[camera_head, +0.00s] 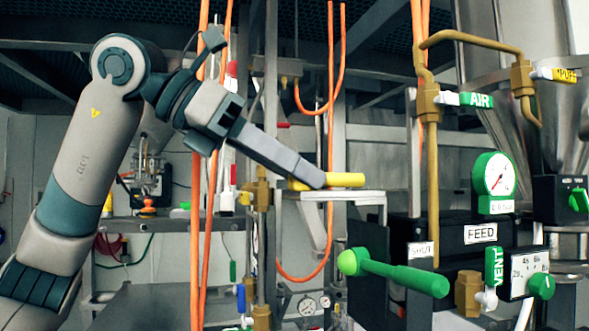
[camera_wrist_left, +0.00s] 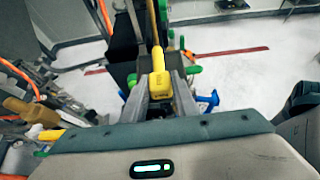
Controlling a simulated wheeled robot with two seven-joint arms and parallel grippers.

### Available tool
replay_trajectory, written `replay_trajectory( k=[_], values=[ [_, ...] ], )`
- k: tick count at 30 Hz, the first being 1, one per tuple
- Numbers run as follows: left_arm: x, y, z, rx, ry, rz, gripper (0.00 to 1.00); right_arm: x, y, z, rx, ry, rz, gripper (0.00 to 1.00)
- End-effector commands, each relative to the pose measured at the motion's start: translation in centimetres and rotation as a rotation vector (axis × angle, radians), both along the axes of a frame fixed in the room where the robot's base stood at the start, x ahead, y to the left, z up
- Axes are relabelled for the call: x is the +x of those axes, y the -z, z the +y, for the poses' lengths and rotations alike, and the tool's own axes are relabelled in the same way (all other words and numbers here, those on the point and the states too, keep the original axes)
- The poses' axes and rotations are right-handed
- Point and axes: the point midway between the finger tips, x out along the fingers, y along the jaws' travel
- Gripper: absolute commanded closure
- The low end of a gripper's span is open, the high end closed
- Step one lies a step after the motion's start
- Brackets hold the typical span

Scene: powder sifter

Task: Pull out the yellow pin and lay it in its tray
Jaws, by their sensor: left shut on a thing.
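The yellow pin (camera_head: 346,180) lies level, just over or on a small pale metal ledge (camera_head: 345,196), in the middle of the head view. I cannot tell whether it touches the ledge or which part is its tray. My left gripper (camera_head: 317,181) reaches in from the upper left and is shut on the pin, covering part of it. In the left wrist view a yellow grip (camera_wrist_left: 158,88) sits between the two fingers, with a thin yellow length running away above it. My right gripper is not in view.
A green-handled lever (camera_head: 395,272) and black boxes marked FEED (camera_head: 481,234) stand right of and below the ledge. A brass pipe (camera_head: 432,170) rises to the right. Orange hoses (camera_head: 205,230) hang near my left arm. A pressure gauge (camera_head: 493,174) is farther right.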

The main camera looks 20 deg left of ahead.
Motion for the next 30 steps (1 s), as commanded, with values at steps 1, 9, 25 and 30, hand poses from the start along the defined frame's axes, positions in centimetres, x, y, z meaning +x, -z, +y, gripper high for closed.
replay_trajectory(
  k=[1,9,25,30],
  values=[
    [-0.01,-0.01,0.0,-0.001,0.0,-0.001,0.98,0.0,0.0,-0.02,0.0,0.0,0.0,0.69],
    [-0.01,-0.03,0.0,-0.001,0.0,-0.001,0.98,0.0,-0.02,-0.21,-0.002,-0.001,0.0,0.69],
    [-0.01,0.43,0.0,-0.001,0.0,-0.001,0.98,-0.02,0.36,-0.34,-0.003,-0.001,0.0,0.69],
    [-0.01,0.59,0.0,-0.001,0.0,-0.001,0.98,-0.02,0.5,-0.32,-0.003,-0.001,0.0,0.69]
  ],
)
